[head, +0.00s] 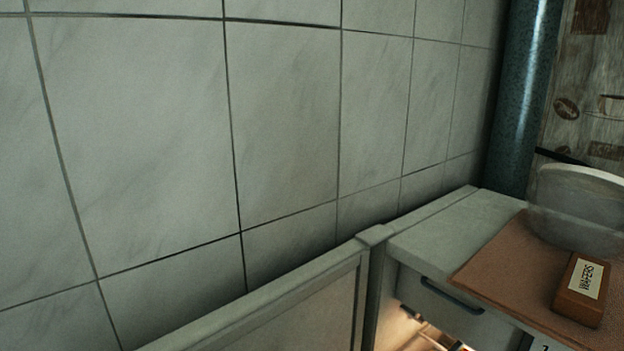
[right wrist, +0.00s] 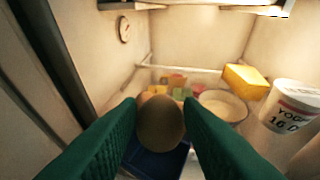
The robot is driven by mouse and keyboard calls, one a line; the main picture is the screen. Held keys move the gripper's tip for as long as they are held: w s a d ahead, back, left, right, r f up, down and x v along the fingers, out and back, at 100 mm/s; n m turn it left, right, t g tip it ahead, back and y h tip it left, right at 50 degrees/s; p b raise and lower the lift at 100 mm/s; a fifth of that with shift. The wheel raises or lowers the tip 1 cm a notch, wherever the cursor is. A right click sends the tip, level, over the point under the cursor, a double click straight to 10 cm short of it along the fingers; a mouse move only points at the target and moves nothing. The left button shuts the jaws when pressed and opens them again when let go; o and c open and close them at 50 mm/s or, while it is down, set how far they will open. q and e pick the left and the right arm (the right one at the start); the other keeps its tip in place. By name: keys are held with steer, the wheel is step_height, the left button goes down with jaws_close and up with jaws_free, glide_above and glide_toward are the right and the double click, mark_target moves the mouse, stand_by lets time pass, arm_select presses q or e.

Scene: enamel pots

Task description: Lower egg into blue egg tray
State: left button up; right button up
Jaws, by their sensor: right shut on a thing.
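A brown egg (right wrist: 160,123) is held between the two green fingers of my right gripper (right wrist: 160,125) in the right wrist view. The blue egg tray (right wrist: 152,163) shows below and behind the egg, inside a lit, pale-walled compartment. The egg and fingers cover much of the tray, so its cups are hidden. I cannot tell the gap between egg and tray. Neither gripper shows in the head view.
A yogurt tub (right wrist: 297,105) stands at the right, near the right finger. A yellow block (right wrist: 245,80), a pale round bowl (right wrist: 222,105) and small colored items sit farther back.

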steer(key=shift+f+b, duration=2.35)
steer(key=shift+f, duration=0.15)
stand_by(1.3)
steer(key=o, duration=0.7)
